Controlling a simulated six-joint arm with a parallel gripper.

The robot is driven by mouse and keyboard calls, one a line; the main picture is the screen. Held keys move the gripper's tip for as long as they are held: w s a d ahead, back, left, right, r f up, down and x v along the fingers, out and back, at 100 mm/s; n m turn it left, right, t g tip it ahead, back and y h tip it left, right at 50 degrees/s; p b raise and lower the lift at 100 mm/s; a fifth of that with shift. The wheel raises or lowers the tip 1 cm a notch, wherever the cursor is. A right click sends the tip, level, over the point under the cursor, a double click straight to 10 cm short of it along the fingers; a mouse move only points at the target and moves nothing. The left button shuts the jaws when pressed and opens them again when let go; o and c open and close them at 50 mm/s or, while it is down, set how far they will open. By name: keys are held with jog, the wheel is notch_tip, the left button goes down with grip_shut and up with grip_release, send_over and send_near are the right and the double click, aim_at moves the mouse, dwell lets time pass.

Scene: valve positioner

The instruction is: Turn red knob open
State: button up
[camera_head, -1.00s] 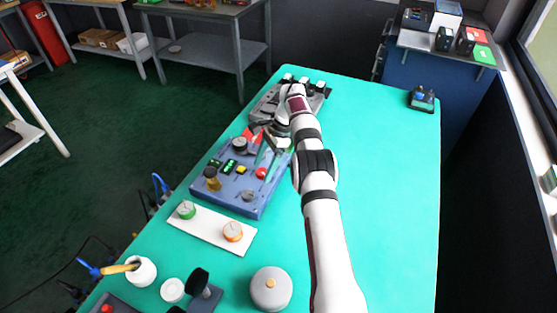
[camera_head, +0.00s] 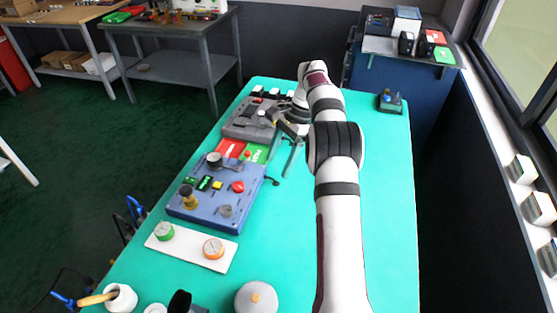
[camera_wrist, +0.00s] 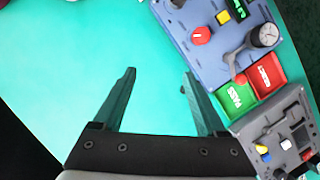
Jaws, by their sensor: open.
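The red knob (camera_head: 238,187) sits on the right part of the blue valve panel (camera_head: 200,210). In the wrist view the red knob (camera_wrist: 201,36) is up and right of my fingertips, with a pale mark on its top. The blue panel (camera_wrist: 190,13) fills the upper right there. My gripper (camera_wrist: 158,75) is open and empty, its two dark fingers apart over bare teal mat. In the head view my gripper is beyond and right of the panel, apart from the knob.
Green PASS (camera_wrist: 238,95) and red REJECT (camera_wrist: 266,75) trays adjoin the panel. A grey device (camera_wrist: 268,135) lies close to the right finger. A white plate (camera_head: 190,248) with two round dials is nearer.

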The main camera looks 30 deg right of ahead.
aim_at(239, 185)
jog(key=w+a+r+n+h, duration=0.45)
jog(key=w+a, duration=0.25)
jog(key=a, duration=0.2)
jog(key=f, duration=1.5)
jog(key=shift+w+a+f, duration=0.2)
jog(key=shift+a, duration=0.1)
grip_shut()
